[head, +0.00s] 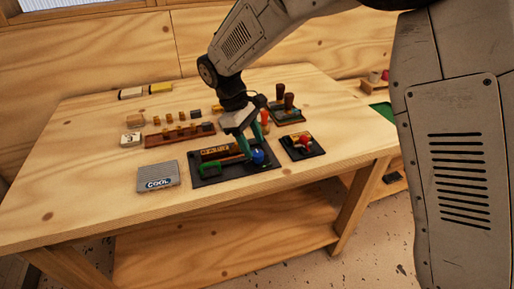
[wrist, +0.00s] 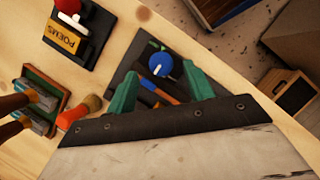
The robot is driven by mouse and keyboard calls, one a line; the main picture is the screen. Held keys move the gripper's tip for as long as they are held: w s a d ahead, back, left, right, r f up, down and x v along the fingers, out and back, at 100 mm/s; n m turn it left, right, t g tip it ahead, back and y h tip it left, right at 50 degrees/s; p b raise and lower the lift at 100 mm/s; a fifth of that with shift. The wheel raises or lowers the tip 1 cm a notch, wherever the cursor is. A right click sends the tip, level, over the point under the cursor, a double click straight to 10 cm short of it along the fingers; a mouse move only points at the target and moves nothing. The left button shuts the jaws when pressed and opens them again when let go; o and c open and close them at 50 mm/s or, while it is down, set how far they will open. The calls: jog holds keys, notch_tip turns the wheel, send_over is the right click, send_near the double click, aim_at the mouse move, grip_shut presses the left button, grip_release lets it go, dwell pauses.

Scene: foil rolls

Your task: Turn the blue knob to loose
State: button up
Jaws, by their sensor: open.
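The blue knob (wrist: 160,64) has a white pointer line and sits on a dark base plate (wrist: 126,58) in the wrist view. In the head view the blue knob (head: 258,157) is at the right part of the dark base (head: 232,180), partly hidden by my gripper. My gripper (wrist: 160,82) has two green fingers, spread apart, with the knob seen between and just beyond their tips. It also shows in the head view (head: 252,146), above the knob. I cannot tell whether a finger touches the knob. Any setting labels near the knob are not readable.
A green-handled part (head: 209,168) is on the same base. A small black plate with a red knob (head: 304,141) stands to the right, stamps (head: 288,103) behind, and a grey "COOL" block (head: 158,177) at left. The table's front is clear.

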aim_at(252, 165)
jog(key=v, duration=0.4)
jog(key=shift+w+r, duration=0.15)
jog(key=shift+r, duration=0.25)
jog(key=shift+a, duration=0.1)
jog(key=s+d+r+m+t+y, duration=0.1)
jog(key=s+d+r+m, duration=0.2)
jog(key=s+d, duration=0.6)
jog(key=s+d+r+m+t+y, duration=0.1)
jog(key=s+d+r+m, duration=0.1)
jog(key=s+d+m, duration=0.3)
jog(key=s+d+r+m+t+y, duration=0.1)
jog(key=s+d+r+m+y, duration=0.1)
jog(key=s+d, duration=1.1)
jog(key=shift+s+r+m+t, duration=0.3)
jog(key=shift+s+r+m, duration=0.5)
jog(key=shift+s+m, duration=0.3)
